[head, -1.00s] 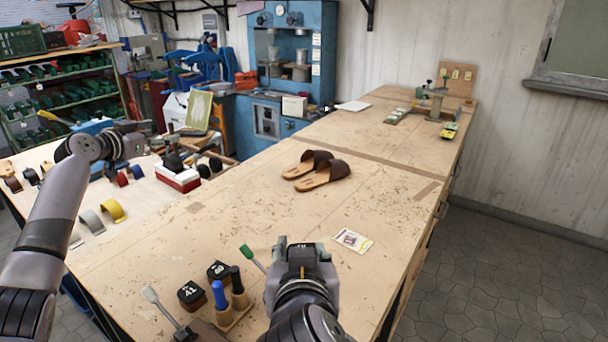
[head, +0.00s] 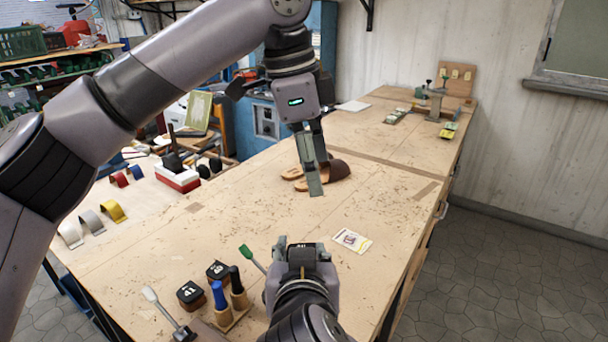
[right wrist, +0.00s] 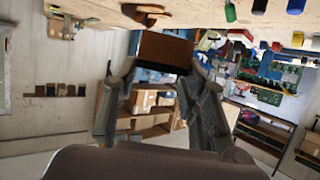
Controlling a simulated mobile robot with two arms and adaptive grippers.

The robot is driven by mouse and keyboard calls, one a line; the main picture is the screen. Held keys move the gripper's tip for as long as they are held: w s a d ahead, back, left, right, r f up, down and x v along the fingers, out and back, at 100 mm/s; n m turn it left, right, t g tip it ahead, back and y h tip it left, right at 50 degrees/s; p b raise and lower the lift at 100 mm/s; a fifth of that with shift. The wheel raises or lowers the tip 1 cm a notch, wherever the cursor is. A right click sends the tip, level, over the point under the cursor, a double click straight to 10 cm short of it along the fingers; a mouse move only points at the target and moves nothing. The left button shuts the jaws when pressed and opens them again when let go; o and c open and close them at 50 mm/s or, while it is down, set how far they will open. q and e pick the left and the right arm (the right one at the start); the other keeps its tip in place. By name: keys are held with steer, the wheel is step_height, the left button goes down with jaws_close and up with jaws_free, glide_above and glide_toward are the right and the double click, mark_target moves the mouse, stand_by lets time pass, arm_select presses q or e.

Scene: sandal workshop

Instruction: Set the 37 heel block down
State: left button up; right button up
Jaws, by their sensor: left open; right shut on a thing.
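My right gripper (head: 301,246) is low over the near part of the bench, shut on a dark heel block whose number I cannot read. In the right wrist view the heel block (right wrist: 165,50) is a brown block pinched between the fingertips of the right gripper (right wrist: 160,72). I cannot tell whether it touches the bench. Two more dark heel blocks, one marked 41 (head: 190,293) and one with an unclear number (head: 217,271), stand to the left of it. My left gripper (head: 313,182) is open and empty, in front of the brown sandals (head: 337,172) and partly hiding them.
The wooden bench (head: 250,215) has free room around the middle. A printed card (head: 352,240) lies right of my right gripper. Blue- and black-topped tools (head: 220,296) in a wooden holder and a green-handled tool (head: 248,255) are close on its left. A clamp fixture (head: 434,103) stands far back.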

steer(key=shift+a, duration=0.1)
arm_select(q)
steer(key=s+f, duration=0.1)
steer(key=f, duration=0.3)
steer(key=s+a+f+y, duration=0.1)
steer(key=f, duration=0.3)
steer(key=s+f+y, duration=0.1)
steer(key=f, duration=0.3)
steer(key=shift+a+f, duration=0.15)
steer(key=shift+a, duration=0.1)
arm_select(e)
steer(key=shift+w, duration=0.1)
arm_select(q)
steer(key=shift+c, duration=0.2)
steer(key=c, duration=1.1)
steer(key=shift+c, duration=0.5)
arm_select(e)
steer(key=o, duration=1.2)
